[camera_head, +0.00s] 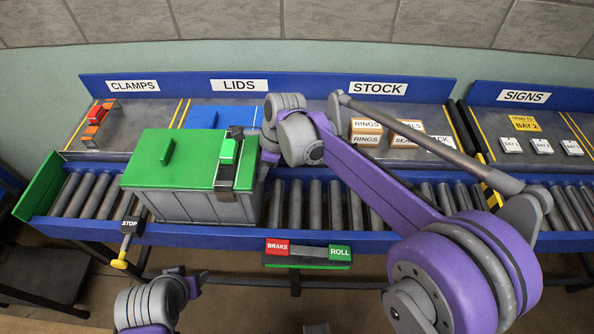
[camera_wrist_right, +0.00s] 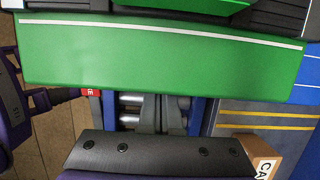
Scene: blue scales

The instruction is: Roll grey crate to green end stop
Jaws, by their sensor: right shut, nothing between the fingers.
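The grey crate (camera_head: 200,208) stands upright on the roller conveyor with a green lid (camera_head: 180,150) on top. A dark clip with a green block (camera_head: 228,151) sits at the lid's right side. The green end stop (camera_head: 38,187) is at the conveyor's left end, with bare rollers between it and the crate. My right gripper is beside the crate's right side, its fingers largely hidden in the head view. In the right wrist view its fingers (camera_wrist_right: 160,105) are shut and empty, close to the green lid; contact is unclear. My left gripper (camera_head: 193,282) is low in front, its jaws unclear.
The conveyor's blue rail (camera_head: 390,241) carries a STOP lever (camera_head: 128,226) and a BRAKE/ROLL bar (camera_head: 308,252). Behind are bays with orange clamps (camera_head: 98,113), a blue lid (camera_head: 202,117) and boxes (camera_head: 366,131). Free rollers (camera_head: 315,205) lie right of the crate.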

